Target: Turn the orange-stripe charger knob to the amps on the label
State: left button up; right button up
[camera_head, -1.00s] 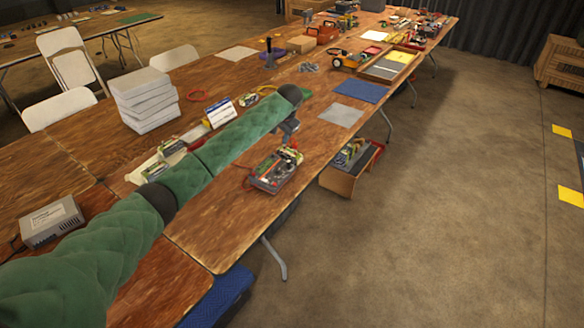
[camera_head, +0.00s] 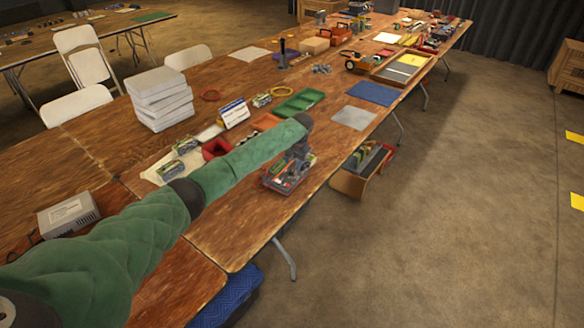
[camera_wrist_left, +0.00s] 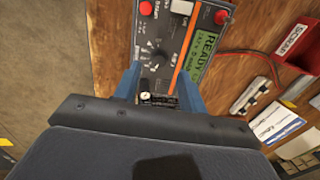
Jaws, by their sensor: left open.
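A charger (camera_head: 279,187) with a dark panel sits near the table's front edge in the head view. In the left wrist view its panel (camera_wrist_left: 172,20) shows a black round knob (camera_wrist_left: 157,57) with a dial scale around it, a green READY display (camera_wrist_left: 203,47) and red buttons. Nothing is held. The knob's exact setting is too small to read. My right gripper is not in view.
A red bin (camera_head: 214,149), a green tray (camera_head: 298,103) and a white card (camera_head: 235,113) stand behind my left arm. Other small devices (camera_head: 181,170) lie on the table. A grey mat (camera_head: 354,118) lies to the right. A wooden box (camera_head: 362,175) stands below the table edge.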

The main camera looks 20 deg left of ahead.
aim_at(291, 171)
pick_arm(q)
jog(key=shift+w+a+f+p, duration=0.1)
jog(key=shift+a+f+p, duration=0.15)
jog(key=shift+f, duration=0.8)
jog(key=shift+w+a+f+p, duration=0.1)
jog(key=shift+f+p, duration=0.2)
jog(key=shift+f, duration=0.7)
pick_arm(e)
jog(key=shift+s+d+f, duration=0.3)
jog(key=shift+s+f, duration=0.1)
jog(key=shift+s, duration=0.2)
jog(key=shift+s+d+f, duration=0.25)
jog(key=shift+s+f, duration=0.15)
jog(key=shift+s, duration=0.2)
pick_arm(q)
grip_shut()
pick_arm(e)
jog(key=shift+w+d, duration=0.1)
